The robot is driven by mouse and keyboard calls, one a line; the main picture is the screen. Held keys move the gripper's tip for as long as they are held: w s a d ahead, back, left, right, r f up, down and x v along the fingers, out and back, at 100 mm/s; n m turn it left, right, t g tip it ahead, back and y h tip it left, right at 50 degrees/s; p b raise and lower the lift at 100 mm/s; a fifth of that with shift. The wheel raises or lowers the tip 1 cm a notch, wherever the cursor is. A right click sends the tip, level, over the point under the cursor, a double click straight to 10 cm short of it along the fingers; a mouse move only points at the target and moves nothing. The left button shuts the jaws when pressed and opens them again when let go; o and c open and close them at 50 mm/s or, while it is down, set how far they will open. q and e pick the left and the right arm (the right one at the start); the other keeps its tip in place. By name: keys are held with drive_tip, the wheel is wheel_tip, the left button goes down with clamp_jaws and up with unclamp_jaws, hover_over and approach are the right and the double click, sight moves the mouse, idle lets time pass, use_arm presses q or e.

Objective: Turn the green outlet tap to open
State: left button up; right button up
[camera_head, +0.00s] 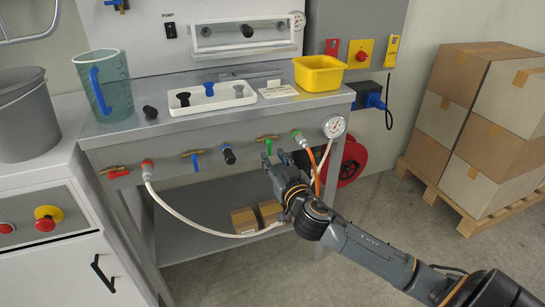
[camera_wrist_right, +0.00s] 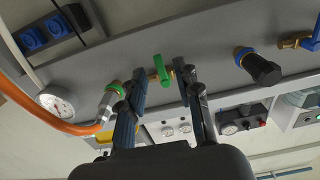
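The green outlet tap (camera_head: 268,147) is on the front panel of the grey bench, between a black knob and an orange hose fitting. Its brass body runs along the panel and its green handle hangs down. My right gripper (camera_head: 275,160) is just in front of and below it. In the right wrist view, the green handle (camera_wrist_right: 162,70) shows in the gap between the open fingertips of my right gripper (camera_wrist_right: 159,75). I cannot tell whether either finger touches it. My left gripper is not in view.
An orange hose (camera_head: 325,160) and a pressure gauge (camera_head: 334,127) are close right of the tap. A black knob (camera_head: 229,154) and a blue-handled tap (camera_head: 194,157) are to its left. A white hose (camera_head: 190,223) loops below. Stacked boxes (camera_head: 475,125) stand at the right.

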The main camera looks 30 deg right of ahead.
drive_tip(key=shift+x, duration=0.8)
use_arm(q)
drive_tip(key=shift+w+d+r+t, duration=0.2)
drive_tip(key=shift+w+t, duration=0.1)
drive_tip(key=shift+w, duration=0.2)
use_arm(e)
drive_tip(key=shift+w, duration=0.1)
clamp_jaws()
